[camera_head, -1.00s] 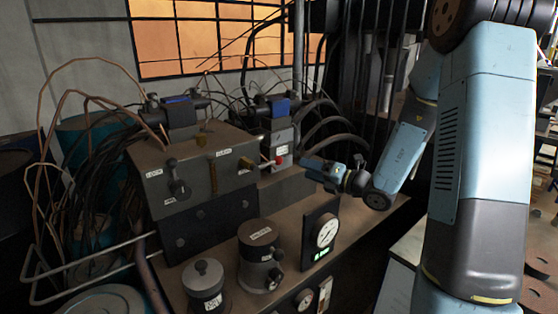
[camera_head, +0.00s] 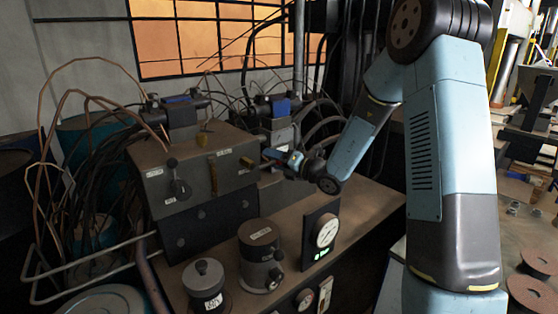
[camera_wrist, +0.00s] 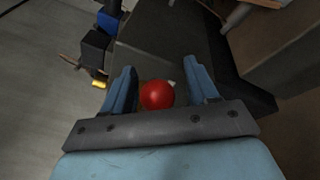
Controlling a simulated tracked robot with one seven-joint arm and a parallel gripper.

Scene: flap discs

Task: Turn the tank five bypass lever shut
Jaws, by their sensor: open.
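A red ball knob (camera_wrist: 157,95), apparently a lever's end, sits between the two open fingers of my gripper (camera_wrist: 160,68) in the wrist view. I cannot tell whether either finger touches it. In the head view my gripper (camera_head: 268,154) is at the right end of the grey valve block (camera_head: 205,145), and the knob is hidden there. A black-handled lever (camera_head: 178,185) and a brass-coloured lever (camera_head: 213,172) are on the block's front. The labels are too small to read, so I cannot tell which lever is marked tank five.
A round dial gauge (camera_head: 326,232) and a dark cylinder (camera_head: 260,250) stand in front on the bench. Blue-capped valves (camera_head: 180,112) and many cables rise behind the block. The bench top to the right of the gauge (camera_head: 365,210) is clear.

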